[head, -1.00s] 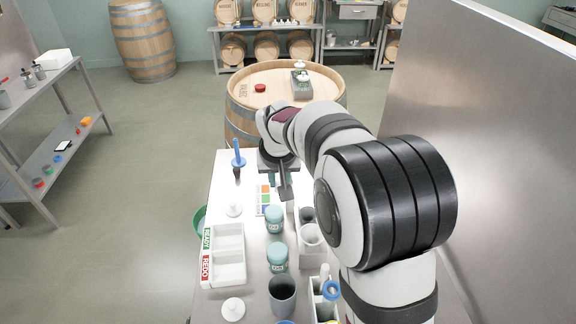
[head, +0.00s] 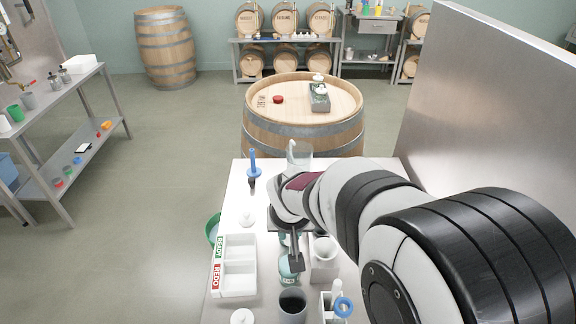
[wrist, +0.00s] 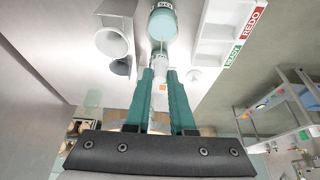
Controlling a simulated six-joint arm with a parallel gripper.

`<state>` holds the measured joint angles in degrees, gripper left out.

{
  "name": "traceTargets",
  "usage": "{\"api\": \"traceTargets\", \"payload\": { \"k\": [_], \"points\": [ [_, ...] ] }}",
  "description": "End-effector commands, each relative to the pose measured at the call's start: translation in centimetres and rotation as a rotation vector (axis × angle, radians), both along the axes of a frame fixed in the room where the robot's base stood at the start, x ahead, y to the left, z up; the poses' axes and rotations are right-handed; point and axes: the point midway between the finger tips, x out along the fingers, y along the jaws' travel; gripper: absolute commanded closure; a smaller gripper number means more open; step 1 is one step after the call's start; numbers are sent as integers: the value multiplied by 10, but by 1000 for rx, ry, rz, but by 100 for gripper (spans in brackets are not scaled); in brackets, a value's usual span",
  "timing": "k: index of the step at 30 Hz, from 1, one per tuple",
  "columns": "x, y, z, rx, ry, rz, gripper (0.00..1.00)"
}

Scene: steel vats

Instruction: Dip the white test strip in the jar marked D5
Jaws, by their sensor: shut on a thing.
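My gripper (head: 296,264) hangs over the white bench, beside a teal-filled jar (head: 289,274). In the wrist view my gripper's teal fingers (wrist: 160,74) are closed together. A thin pale strip (wrist: 161,47) seems to stick out from the fingertips toward a teal jar with a label (wrist: 162,22). I cannot tell whether the strip touches the jar, and the label is too small to read surely. A second jar (wrist: 159,62) shows just past the fingertips. In the head view the arm hides much of this second jar and the strip.
A white tray marked READY and REDO (head: 256,262) lies left of the jars. White cups (head: 324,248) stand to the right, a dark grey cup (head: 292,307) in front. White lids (head: 247,219) and a blue-handled tool (head: 252,165) are on the bench. A steel wall (head: 480,110) rises at right.

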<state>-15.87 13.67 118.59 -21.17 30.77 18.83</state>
Motion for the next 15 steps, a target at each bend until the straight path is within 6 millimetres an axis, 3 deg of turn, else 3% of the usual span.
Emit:
{"api": "traceTargets", "payload": {
  "k": [15],
  "points": [
    [0,0,-11,-1,1,1,100]
  ]
}}
